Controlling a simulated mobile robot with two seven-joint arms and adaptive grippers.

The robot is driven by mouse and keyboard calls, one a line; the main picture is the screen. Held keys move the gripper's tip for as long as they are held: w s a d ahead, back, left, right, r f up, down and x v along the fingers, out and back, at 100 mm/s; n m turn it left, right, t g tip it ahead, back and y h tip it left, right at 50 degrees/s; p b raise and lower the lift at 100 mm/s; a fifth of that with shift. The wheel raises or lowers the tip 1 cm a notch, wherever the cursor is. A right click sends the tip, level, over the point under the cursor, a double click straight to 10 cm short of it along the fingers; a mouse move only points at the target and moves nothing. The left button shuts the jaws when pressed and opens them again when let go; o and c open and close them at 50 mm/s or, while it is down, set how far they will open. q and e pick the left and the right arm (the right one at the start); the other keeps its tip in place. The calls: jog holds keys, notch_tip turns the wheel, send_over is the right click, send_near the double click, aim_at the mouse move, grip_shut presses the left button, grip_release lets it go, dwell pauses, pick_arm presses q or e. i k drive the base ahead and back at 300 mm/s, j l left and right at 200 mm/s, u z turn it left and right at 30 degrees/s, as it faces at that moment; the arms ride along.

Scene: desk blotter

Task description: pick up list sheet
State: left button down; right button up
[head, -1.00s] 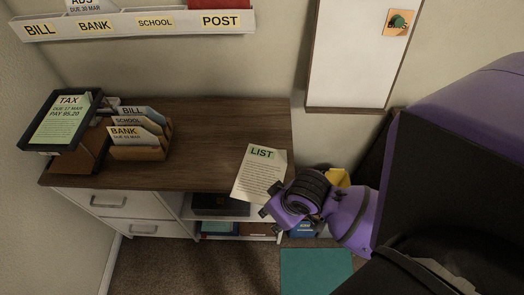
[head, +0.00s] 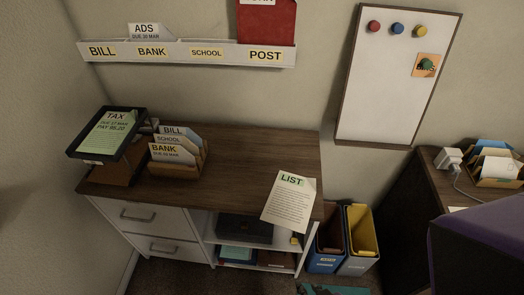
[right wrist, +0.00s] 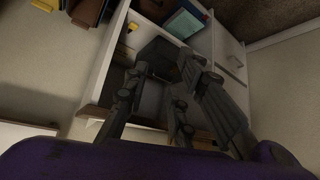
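The list sheet (head: 288,205), white with a green LIST label, lies tilted at the right front corner of the brown desk top (head: 243,160). Its lower part reaches over the front edge. No gripper touches it in the head view. My right gripper (right wrist: 158,72) shows in the right wrist view with its fingers apart and nothing seen between them, in front of the cabinet's open shelves. I cannot make out the sheet in that view. Only a purple part of my right arm shows at the right edge of the head view. My left gripper is not in view.
A TAX tray (head: 108,135) and a card sorter (head: 178,160) stand on the desk's left. A wall rack (head: 190,52) hangs above. Blue and yellow bins (head: 345,242) stand right of the cabinet. A whiteboard (head: 392,85) hangs on the wall. The desk's middle is clear.

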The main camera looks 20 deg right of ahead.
aim_at(289, 204)
jog(key=k+j+z, duration=0.15)
jog(key=j+z, duration=0.15)
jog(key=k+j+z, duration=0.3)
jog(key=j, duration=0.2)
jog(key=k+j+z, duration=0.25)
jog(key=i+j, duration=0.1)
